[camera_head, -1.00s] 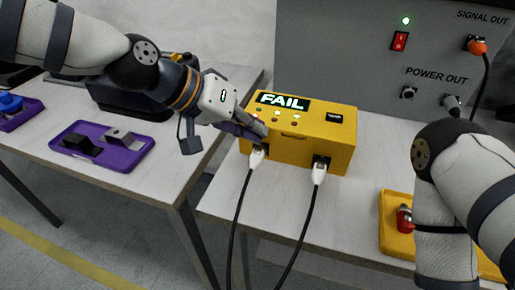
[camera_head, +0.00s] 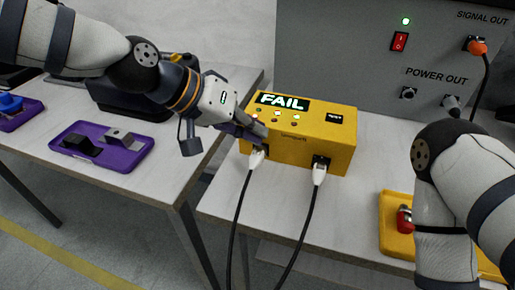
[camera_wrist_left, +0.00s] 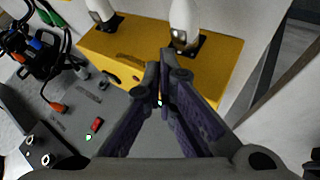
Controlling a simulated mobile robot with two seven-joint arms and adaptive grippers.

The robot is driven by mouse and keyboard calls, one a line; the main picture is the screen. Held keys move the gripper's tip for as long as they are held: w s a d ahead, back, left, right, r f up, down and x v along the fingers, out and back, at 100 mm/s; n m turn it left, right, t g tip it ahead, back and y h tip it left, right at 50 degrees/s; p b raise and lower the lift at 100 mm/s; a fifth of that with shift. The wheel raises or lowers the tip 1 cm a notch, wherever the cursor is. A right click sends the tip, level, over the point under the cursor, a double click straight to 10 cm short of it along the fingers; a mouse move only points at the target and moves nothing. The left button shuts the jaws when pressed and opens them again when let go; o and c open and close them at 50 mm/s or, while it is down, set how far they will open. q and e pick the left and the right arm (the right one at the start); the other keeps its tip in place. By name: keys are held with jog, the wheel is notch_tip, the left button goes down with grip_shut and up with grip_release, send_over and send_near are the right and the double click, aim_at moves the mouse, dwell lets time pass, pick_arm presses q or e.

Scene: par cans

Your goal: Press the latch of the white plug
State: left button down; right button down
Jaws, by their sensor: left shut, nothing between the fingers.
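The yellow tester box (camera_head: 310,152) stands on the table with a lit display reading FAIL. Two white plugs sit in its front face: a left one (camera_head: 257,158) and a right one (camera_head: 319,174), each with a black cable hanging down. My left gripper (camera_head: 262,130) is shut and empty, with its fingertips just above the left plug. In the left wrist view the dark fingertips (camera_wrist_left: 167,58) are close to that plug (camera_wrist_left: 183,25), and the other plug (camera_wrist_left: 101,12) is farther left. I cannot tell whether the fingertips touch the latch. My right gripper is out of view.
A grey power unit (camera_head: 350,75) stands behind the box. A yellow tray (camera_head: 392,232) with a red part lies at the right, beside my right arm. A purple tray (camera_head: 120,165) with black and grey blocks lies on the left table.

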pick_arm(q)
jog(key=shift+f, duration=0.15)
dwell(0.3)
jog(key=shift+f, duration=0.25)
jog(key=shift+s, duration=0.1)
